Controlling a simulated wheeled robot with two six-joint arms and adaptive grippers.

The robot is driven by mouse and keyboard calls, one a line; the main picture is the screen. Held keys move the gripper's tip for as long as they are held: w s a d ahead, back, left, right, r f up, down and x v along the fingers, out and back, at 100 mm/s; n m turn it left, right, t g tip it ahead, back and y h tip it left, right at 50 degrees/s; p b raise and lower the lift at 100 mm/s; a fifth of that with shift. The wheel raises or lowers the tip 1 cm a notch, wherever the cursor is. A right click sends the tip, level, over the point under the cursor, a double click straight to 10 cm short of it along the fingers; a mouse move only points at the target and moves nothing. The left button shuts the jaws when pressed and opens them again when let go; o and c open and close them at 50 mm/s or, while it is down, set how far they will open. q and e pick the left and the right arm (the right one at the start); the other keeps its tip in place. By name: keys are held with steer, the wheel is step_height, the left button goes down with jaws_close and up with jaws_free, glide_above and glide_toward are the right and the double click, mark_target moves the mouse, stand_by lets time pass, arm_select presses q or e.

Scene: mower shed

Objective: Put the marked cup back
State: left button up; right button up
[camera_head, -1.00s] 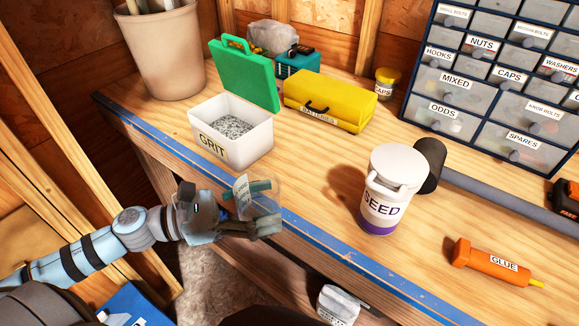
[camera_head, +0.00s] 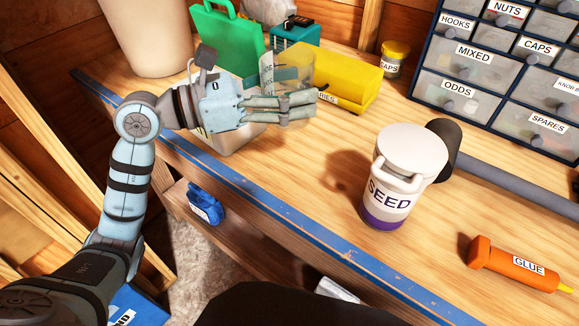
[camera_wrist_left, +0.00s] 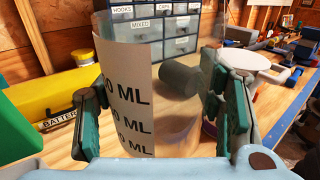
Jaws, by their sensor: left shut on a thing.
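My left gripper (camera_head: 284,106) is shut on a clear cup (camera_head: 293,73) with a printed label. In the left wrist view the cup (camera_wrist_left: 124,95) stands between the green finger pads, and its white strip shows several "ML" marks. The cup looks roughly upright, held above the bench beside the yellow battery box (camera_head: 338,75). The white grit tub (camera_head: 236,138) is mostly hidden behind my gripper, so its contents do not show. My right gripper is not in view.
A white SEED canister (camera_head: 402,180) stands on the bench (camera_head: 300,180), with an orange glue tube (camera_head: 515,265) at right. A green case (camera_head: 227,40) and a drawer cabinet (camera_head: 480,75) stand behind. A blue item (camera_head: 206,204) lies below the bench edge.

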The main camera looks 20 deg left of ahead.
arm_select(q)
step_height(320, 180, down, 15)
steer(key=b, duration=0.3)
steer(key=shift+s+a, duration=0.1)
steer(key=shift+f+b, duration=0.15)
steer(key=shift+b, duration=0.15)
steer(key=o, duration=1.3)
steer(key=shift+o, duration=0.2)
